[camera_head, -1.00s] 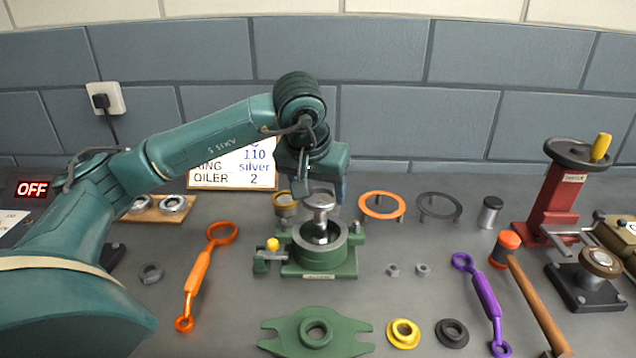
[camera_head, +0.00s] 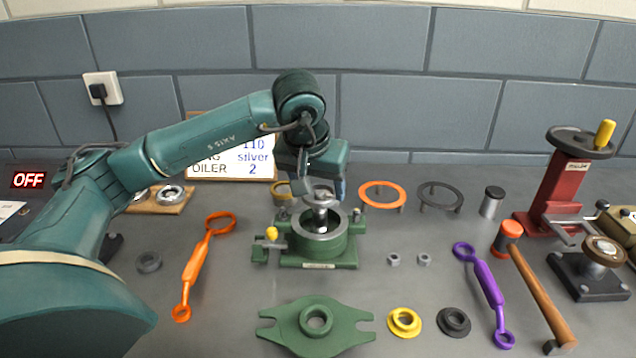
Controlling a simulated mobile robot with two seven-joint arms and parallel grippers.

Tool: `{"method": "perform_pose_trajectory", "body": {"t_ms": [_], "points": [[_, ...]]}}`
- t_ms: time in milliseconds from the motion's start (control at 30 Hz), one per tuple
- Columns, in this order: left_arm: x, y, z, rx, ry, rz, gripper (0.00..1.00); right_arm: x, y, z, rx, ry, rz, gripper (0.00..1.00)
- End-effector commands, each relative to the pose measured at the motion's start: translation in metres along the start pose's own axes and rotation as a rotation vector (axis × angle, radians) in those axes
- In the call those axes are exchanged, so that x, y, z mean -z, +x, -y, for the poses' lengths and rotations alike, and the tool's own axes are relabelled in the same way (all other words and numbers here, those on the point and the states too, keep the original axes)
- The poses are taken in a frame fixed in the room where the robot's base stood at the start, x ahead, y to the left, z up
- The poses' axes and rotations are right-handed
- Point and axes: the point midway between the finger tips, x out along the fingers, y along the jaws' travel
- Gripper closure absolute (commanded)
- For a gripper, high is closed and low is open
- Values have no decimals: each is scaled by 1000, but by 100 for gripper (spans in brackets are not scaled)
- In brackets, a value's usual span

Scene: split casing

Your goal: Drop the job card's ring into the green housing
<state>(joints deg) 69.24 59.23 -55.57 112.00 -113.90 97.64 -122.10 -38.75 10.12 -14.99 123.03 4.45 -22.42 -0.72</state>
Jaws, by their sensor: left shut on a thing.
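The green housing (camera_head: 301,248) stands upright and open-topped on its green base in the middle of the bench. My left gripper (camera_head: 322,192) is directly above it, pointing down and shut on a silver part (camera_head: 321,201). The part has a rounded top and seems to reach down into the housing mouth; the fingers hide some of it, so I cannot tell its full shape. My right gripper is not in view.
An orange ring (camera_head: 364,189) and a dark ring (camera_head: 424,203) stand on legs behind right of the housing. A green cover plate (camera_head: 290,330) lies in front. Orange (camera_head: 194,267) and purple (camera_head: 484,281) wrenches flank the housing. A mallet (camera_head: 538,290) and red press (camera_head: 563,190) are at right.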

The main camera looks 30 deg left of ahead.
Motion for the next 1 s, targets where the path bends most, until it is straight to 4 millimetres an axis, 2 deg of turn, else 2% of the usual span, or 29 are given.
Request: {"method": "perform_pose_trajectory", "body": {"t_ms": [1000], "points": [[-15,36,0,1,0,-1,65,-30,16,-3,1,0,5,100]]}}
